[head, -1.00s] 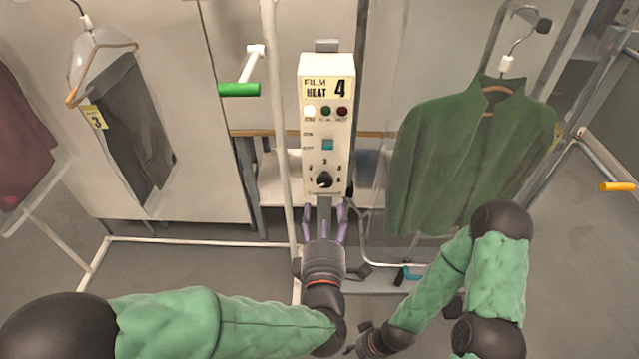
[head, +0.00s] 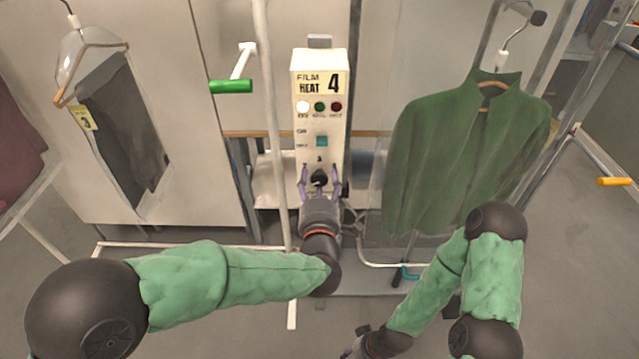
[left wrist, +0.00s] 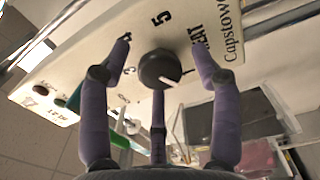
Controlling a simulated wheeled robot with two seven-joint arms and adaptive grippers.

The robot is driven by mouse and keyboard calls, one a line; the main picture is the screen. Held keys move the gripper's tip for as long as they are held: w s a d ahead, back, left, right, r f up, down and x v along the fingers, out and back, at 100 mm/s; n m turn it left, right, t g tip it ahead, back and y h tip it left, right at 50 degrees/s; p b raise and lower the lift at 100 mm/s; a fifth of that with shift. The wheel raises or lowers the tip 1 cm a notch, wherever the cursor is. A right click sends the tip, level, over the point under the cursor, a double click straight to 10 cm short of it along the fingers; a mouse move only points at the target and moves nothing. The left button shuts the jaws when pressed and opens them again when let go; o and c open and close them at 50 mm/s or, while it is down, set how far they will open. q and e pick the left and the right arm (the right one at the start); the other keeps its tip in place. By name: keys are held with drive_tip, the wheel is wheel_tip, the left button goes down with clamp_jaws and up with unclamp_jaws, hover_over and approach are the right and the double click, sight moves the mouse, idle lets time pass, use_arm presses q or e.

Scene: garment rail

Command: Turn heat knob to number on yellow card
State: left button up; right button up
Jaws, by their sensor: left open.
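The cream control box (head: 335,150) hangs in the middle of the head view, with a pale yellow label reading "FILM HEAT 4" (head: 320,85). A yellow card (head: 86,118) marked 3 is on the dark garment at the left. The black heat knob (head: 319,178) is low on the box; the left wrist view shows it (left wrist: 160,67) with a white pointer aimed away from the printed 5. My left gripper (head: 319,172) is open, its purple fingers around the knob with gaps visible at the sides. My right gripper (head: 362,346) is low in the head view, its fingers not clearly visible.
A white upright post (head: 272,130) stands just left of the box. A green-handled lever (head: 231,87) sticks out beside it. A green jacket (head: 465,150) in clear film hangs at the right. An orange-tipped bar (head: 613,181) is at the far right.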

use_arm(q)
drive_tip(key=c, duration=1.1)
drive_tip(key=shift+c, duration=0.2)
